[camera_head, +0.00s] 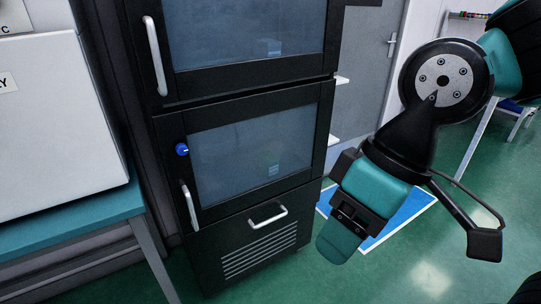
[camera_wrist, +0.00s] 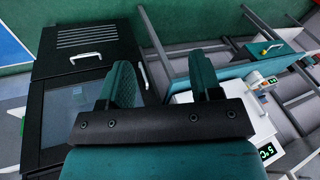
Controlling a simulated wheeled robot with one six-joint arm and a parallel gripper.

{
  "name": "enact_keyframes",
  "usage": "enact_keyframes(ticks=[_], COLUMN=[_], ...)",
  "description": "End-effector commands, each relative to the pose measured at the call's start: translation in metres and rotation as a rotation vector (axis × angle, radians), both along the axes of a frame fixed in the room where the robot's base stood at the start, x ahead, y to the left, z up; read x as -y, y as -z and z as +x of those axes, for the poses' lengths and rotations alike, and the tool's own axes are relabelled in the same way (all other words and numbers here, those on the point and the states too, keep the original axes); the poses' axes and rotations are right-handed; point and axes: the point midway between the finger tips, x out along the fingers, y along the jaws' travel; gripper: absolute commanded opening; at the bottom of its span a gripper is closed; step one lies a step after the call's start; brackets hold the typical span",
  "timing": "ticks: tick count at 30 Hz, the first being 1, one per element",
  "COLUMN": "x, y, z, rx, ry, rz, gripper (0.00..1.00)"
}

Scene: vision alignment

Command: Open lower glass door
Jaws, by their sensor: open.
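The lower glass door (camera_head: 250,155) is shut in the black cabinet, with a dark frame and a glazed pane. Its upright silver handle (camera_head: 189,206) is at the lower left of the frame, below a blue knob (camera_head: 182,149). My gripper (camera_head: 345,236) is right of the cabinet in the head view, fingers pointing down, clear of the door and handle. In the wrist view, my gripper (camera_wrist: 162,84) has its teal fingers wide apart with nothing held. The door (camera_wrist: 62,112) is at left there, partly hidden by a finger.
An upper glass door (camera_head: 245,35) with its own handle (camera_head: 154,55) is above. A vented panel with a bar handle (camera_head: 267,213) is below. A teal-topped bench (camera_head: 70,222) with a white box (camera_head: 60,120) stands close at left. Green floor (camera_head: 420,270) is open at right.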

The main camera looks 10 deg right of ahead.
Motion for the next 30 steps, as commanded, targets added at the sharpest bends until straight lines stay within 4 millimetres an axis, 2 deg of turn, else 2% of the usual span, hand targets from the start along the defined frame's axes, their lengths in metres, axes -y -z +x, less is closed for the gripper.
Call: enact_keyframes(ticks=[2,7,11,14,18,21,25,30], x=[0.000,-0.002,-0.019,-0.046,-0.086,-0.109,-0.127,-0.130], y=[0.000,0.004,0.033,0.071,0.127,0.167,0.221,0.295], z=[0.000,0.003,0.024,0.057,0.113,0.153,0.206,0.270], rx=[0.000,0.005,0.049,0.132,0.299,0.433,0.624,0.873], ry=[0.000,-0.006,-0.068,-0.154,-0.260,-0.294,-0.287,-0.193], rz=[0.000,0.008,0.078,0.192,0.387,0.515,0.655,0.763], gripper=[0.44,0.44,0.44,0.44,0.44,0.44,0.44,0.44])
